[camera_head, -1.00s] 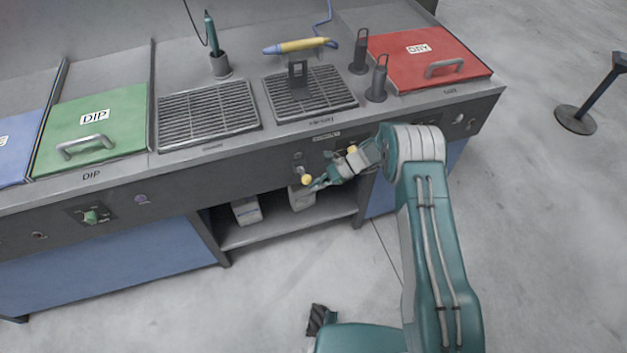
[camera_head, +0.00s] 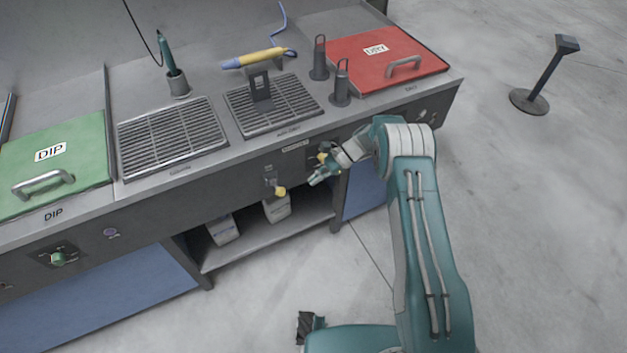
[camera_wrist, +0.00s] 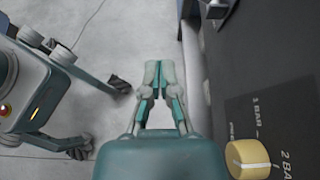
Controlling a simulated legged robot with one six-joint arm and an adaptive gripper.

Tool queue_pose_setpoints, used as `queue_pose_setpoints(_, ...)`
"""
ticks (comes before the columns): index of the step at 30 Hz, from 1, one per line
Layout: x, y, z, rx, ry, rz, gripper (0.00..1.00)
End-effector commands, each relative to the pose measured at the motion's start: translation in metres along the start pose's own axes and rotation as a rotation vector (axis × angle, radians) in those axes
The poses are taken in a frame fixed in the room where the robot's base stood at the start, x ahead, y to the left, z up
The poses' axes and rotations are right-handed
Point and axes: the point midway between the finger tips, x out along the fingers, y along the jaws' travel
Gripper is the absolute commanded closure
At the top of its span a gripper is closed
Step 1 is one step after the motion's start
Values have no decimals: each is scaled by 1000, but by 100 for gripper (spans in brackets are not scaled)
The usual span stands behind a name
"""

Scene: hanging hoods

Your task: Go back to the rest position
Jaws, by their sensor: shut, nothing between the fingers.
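The bench carries a green DIP lid (camera_head: 80,160), a red lid (camera_head: 350,62), two grates and a yellow-blue tool (camera_head: 258,57). An open shelf (camera_head: 270,240) holds pale containers. A post (camera_head: 545,75) stands at the right. The floor around me is mostly clear.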

Motion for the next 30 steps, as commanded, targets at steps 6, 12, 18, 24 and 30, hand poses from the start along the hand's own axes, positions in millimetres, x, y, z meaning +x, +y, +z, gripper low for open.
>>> queue_pose_setpoints(6,-2,1,0,0,-2,-2,100)
queue_pose_setpoints(12,-15,-1,15,-32,32,-3,100)
queue_pose_setpoints(18,-62,6,66,-148,154,3,100)
queue_pose_setpoints(24,-106,25,118,-269,285,14,100)
queue_pose_setpoints(30,-142,54,166,-387,418,30,100)
